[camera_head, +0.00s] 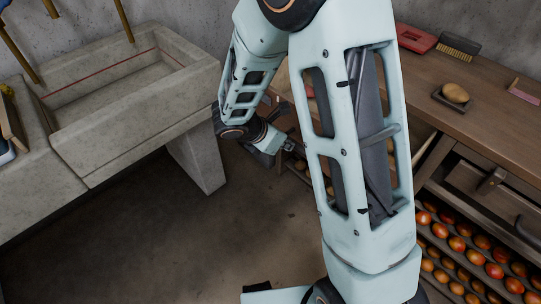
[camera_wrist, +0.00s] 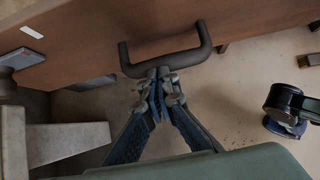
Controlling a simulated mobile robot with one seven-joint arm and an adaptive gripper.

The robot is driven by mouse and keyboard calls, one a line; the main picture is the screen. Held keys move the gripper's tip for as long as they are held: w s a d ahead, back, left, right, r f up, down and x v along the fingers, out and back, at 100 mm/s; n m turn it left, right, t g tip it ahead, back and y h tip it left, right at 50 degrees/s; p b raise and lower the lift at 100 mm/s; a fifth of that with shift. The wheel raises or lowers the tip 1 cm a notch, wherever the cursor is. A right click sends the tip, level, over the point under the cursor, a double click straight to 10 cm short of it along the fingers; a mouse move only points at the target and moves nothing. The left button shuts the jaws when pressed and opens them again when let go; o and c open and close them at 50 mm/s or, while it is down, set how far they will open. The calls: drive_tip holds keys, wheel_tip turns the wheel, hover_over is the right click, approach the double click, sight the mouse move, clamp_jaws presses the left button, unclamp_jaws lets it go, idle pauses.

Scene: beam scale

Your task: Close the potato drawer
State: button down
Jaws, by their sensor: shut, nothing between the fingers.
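In the wrist view a brown wooden drawer front (camera_wrist: 90,42) spans the top, with a dark bar handle (camera_wrist: 165,66) on it. My gripper (camera_wrist: 160,76) has its fingertips together, empty, right at the handle's bar; I cannot tell whether they touch it. No label reading potato is legible. In the head view my gripper (camera_head: 287,145) is partly hidden by my arm, low beside the bench front. My arm also covers most of that front, so how far the drawer stands out is not clear.
The wooden bench (camera_head: 425,85) holds a potato (camera_head: 455,93) on a small dark tray, a brush (camera_head: 458,47) and a red item (camera_head: 416,38). Racks of red and orange produce (camera_head: 457,243) sit lower right. A concrete sink (camera_head: 130,120) stands left; floor between is clear.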

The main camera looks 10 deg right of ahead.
drive_tip(key=w+d+p, duration=0.1)
drive_tip(key=w+d, duration=1)
drive_tip(key=d, duration=0.4)
drive_tip(key=shift+w+d+p, duration=0.15)
drive_tip(key=shift+d+p, duration=0.05)
drive_tip(key=shift+p, duration=0.15)
